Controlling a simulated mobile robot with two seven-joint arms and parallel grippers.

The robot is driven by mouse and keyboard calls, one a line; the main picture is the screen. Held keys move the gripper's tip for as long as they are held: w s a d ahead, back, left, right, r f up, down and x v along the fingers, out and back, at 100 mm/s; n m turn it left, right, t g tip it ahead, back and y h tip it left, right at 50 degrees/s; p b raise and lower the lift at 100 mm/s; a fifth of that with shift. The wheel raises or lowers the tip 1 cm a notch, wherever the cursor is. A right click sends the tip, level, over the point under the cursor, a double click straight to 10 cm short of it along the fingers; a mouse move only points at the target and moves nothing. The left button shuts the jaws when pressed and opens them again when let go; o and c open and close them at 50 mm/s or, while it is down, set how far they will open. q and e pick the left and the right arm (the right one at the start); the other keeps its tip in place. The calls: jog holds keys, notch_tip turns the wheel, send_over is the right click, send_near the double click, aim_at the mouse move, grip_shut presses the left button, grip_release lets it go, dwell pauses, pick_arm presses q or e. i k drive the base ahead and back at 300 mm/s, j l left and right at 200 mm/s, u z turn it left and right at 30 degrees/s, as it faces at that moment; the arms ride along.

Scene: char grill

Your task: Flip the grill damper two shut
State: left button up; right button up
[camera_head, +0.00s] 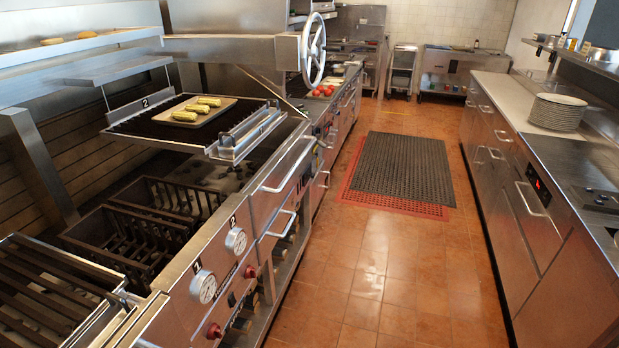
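The char grill (170,300) runs along the left side, with a steel front panel. A label "2" stands on the panel beside the farther round gauge (236,240), and a red knob (250,271) sits below and right of that gauge. A nearer gauge (203,287) has its own label and a second red knob (214,330) below it. Another "2" marks the raised far grate (128,118). I cannot tell for certain which part is damper two, or whether it is open or shut. Neither of my grippers is in view.
A tray (169,116) with corn cobs lies on the raised grate. A large handwheel (313,50) stands above the grill. Bar handles (290,165) stick out into the aisle. The tiled floor (390,290) is clear, with mats (405,165) farther back. A counter (560,160) with plates (557,111) lines the right.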

aim_at(308, 173)
jog(key=i+l+z, duration=0.35)
jog(key=i, duration=0.65)
jog(key=i+z, duration=0.3)
jog(key=i, duration=0.75)
jog(key=i+l+u, duration=0.2)
jog(key=i, duration=0.35)
jog(key=i+u, duration=0.2)
jog(key=i, duration=0.35)
jog(key=i+l+u, duration=0.2)
jog(key=i, duration=0.3)
jog(key=i+l+u, duration=0.2)
jog(key=i+l, duration=0.2)
jog(key=i, duration=0.1)
